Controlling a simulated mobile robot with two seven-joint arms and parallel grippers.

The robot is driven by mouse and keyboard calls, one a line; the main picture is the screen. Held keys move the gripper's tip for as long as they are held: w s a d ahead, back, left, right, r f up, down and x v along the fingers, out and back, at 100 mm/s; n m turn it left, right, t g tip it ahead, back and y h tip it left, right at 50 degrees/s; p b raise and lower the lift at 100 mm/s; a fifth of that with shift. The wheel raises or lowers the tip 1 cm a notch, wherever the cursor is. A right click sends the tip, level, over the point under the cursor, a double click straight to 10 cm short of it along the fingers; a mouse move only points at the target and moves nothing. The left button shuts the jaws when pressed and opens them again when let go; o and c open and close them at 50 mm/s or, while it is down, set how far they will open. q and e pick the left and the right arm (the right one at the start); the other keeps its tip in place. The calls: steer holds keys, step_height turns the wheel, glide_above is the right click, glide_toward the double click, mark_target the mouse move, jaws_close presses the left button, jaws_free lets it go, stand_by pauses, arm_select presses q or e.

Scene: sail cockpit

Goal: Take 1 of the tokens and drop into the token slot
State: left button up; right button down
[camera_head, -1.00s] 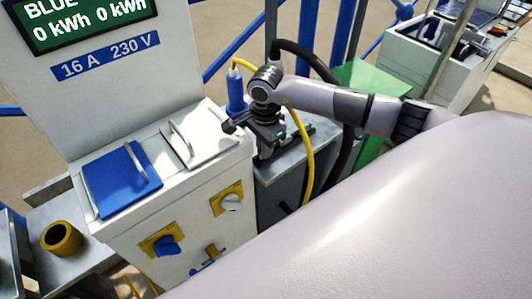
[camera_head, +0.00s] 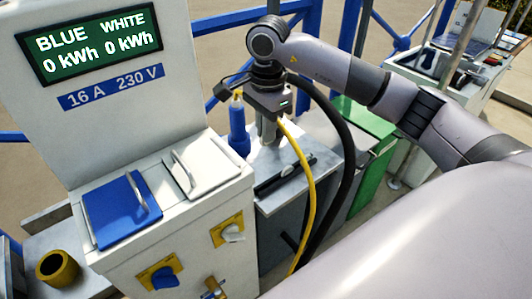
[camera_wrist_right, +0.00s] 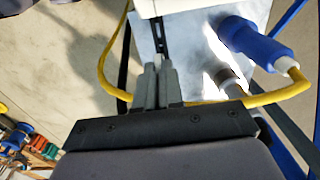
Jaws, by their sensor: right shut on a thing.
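My right gripper (camera_head: 267,138) points down over the grey box (camera_head: 318,163) beside the white power pedestal. Its two fingers, also in the right wrist view (camera_wrist_right: 160,68), are nearly together. What they hold is thin and mostly hidden; I take it to be a token. A dark slotted strip (camera_wrist_right: 160,36) shows just beyond the fingertips in the wrist view; I cannot tell whether it is the token slot. No loose tokens are clearly visible. My left gripper is not in view.
The pedestal has a blue lid (camera_head: 122,208), a white lid (camera_head: 203,167), a blue knob (camera_head: 163,278) and a display (camera_head: 90,42) reading 0 kWh twice. A brass cup (camera_head: 57,267) stands left.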

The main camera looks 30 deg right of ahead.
step_height(320, 180, up, 4)
steer(key=shift+f, duration=0.1)
steer(key=shift+r, duration=0.45)
step_height(320, 180, up, 5)
steer(key=p, duration=0.4)
steer(key=shift+f, duration=0.2)
stand_by(0.4)
